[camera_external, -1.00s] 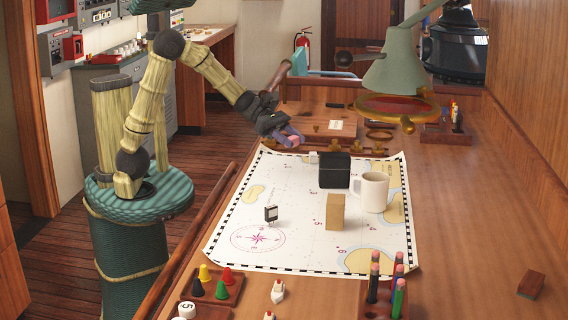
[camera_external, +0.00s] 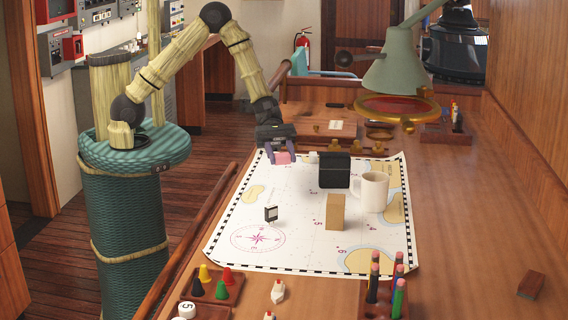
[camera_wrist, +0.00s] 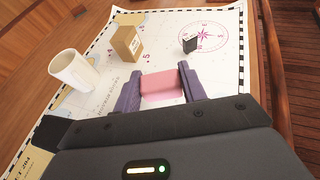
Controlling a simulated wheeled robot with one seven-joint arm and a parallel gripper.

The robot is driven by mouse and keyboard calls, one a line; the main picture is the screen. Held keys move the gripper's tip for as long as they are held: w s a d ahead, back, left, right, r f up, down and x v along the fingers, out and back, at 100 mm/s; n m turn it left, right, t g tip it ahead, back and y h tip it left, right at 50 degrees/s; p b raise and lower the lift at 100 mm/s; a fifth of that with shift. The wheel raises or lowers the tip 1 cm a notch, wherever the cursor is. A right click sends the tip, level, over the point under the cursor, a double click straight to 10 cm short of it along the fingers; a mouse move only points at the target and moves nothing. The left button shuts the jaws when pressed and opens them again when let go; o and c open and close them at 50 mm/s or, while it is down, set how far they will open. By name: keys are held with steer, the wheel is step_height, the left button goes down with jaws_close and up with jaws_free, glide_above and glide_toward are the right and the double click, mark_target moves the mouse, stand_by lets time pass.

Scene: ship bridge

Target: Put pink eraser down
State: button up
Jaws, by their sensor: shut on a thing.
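The pink eraser (camera_external: 282,158) is between the fingers of my gripper (camera_external: 281,157), at the far left part of the chart (camera_external: 300,240) in the external view. In the wrist view the pink eraser (camera_wrist: 163,86) sits between the two purple fingertips of my gripper (camera_wrist: 160,88), which is shut on it. The chart (camera_wrist: 215,65) lies beneath and beyond it. I cannot tell whether the eraser touches the chart.
A black box (camera_external: 334,170), a white mug (camera_external: 374,192), a tan block (camera_external: 335,212) and a small dark-and-white item (camera_external: 271,214) stand on the chart. A pencil holder (camera_external: 376,300) is at the front. The chart's left middle is mostly clear.

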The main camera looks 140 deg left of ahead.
steer(key=shift+w+d, duration=0.1)
steer(key=shift+d, duration=0.1)
glide_above(281, 197)
steer(key=shift+f+p, duration=0.35)
steer(key=shift+f, duration=2.5)
steer(key=shift+f+p, duration=0.4)
steer(key=shift+f, duration=1.7)
steer(key=shift+f, duration=0.1)
steer(key=o, duration=1)
steer(key=shift+c, duration=0.2)
